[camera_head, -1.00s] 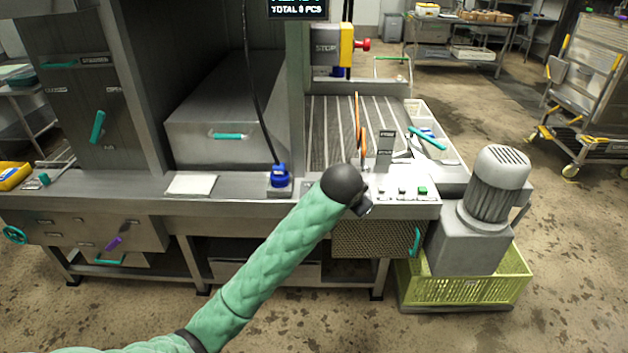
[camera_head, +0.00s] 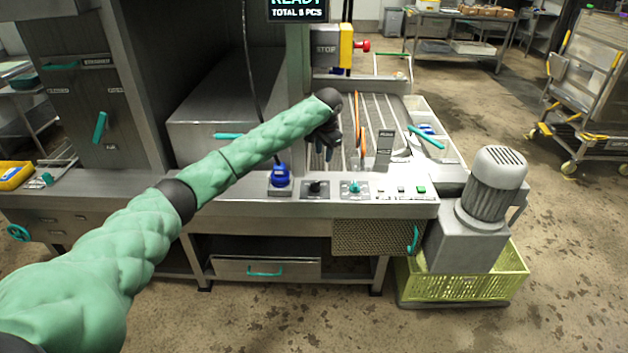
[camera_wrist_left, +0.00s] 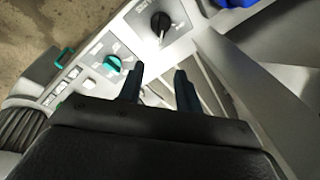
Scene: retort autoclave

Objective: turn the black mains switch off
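My left gripper (camera_head: 325,155) is above and behind the panel, over the near end of the slatted bed. In the left wrist view its two fingers (camera_wrist_left: 158,82) are apart with nothing between them, and they do not touch the knob. My right gripper is not in view.
A teal knob (camera_head: 354,188) sits just right of the black one, then small buttons (camera_head: 421,189). A blue plug (camera_head: 279,177) with a hanging cable is to the left. A motor (camera_head: 497,185) stands at right.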

